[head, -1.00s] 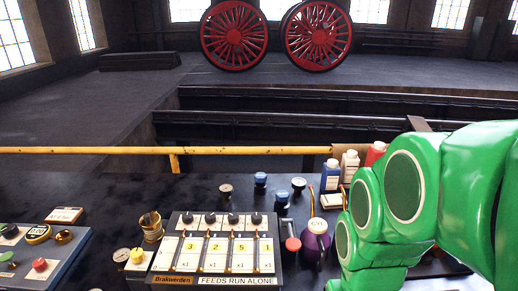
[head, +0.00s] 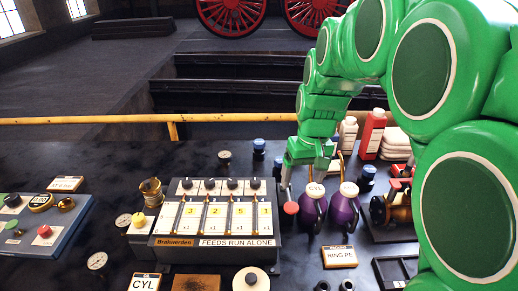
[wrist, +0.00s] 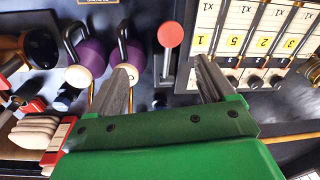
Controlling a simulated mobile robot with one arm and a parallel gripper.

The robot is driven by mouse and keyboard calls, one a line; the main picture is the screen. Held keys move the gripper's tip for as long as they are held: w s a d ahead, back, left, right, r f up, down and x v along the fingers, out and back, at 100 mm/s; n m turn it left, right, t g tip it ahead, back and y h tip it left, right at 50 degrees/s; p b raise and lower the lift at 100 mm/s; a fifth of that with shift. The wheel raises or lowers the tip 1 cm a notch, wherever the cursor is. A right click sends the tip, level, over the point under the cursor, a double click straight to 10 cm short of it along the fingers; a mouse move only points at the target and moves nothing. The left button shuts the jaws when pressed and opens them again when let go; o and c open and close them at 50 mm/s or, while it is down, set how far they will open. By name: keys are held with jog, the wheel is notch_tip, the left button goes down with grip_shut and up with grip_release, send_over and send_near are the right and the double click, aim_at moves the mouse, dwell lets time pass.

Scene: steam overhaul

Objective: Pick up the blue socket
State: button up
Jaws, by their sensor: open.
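Several short sockets with blue tops stand on the dark bench in the head view. One (head: 259,146) is behind the numbered feed box, another (head: 278,164) is just left of my gripper, and a third (head: 368,173) is right of the purple oil cans (head: 345,208). I cannot tell which one is the task's socket. My gripper (head: 304,178) is open and empty, pointing down above the bench behind the red-knobbed lever (head: 291,208). In the wrist view its fingers (wrist: 163,70) straddle the lever's side of the bench, with a small dark part (wrist: 160,101) between them.
The feed box (head: 215,222) stands left of my gripper. The oil cans stand close on its right. A white bottle (head: 347,135) and a red bottle (head: 373,134) are behind. A yellow rail (head: 90,121) runs along the bench's far edge.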

jog(key=w+a+f+n+t, duration=0.1)
jog(key=w+a+f, duration=0.1)
jog(key=w, duration=0.8)
jog(key=w+a+f+n+t, duration=0.1)
jog(key=w+a+f, duration=0.15)
jog(key=w, duration=0.85)
jog(key=n+t+y, duration=0.1)
send_over(259, 149)
jog(key=s+d, duration=0.1)
jog(key=d, duration=0.1)
notch_tip(259, 149, down, 9)
jog(key=shift+s+d+r, duration=0.1)
jog(key=shift+w+f+n, duration=0.3)
jog(key=shift+w+f, duration=0.05)
jog(key=shift+t, duration=0.3)
jog(key=shift+a+x, duration=0.15)
jog(key=shift+x, duration=1.15)
jog(key=shift+a+x, duration=0.2)
jog(key=shift+x, duration=1.05)
jog(key=shift+a+x, duration=0.15)
jog(key=shift+x, duration=1.15)
jog(key=shift+w+r, duration=0.15)
jog(key=c, duration=1.4)
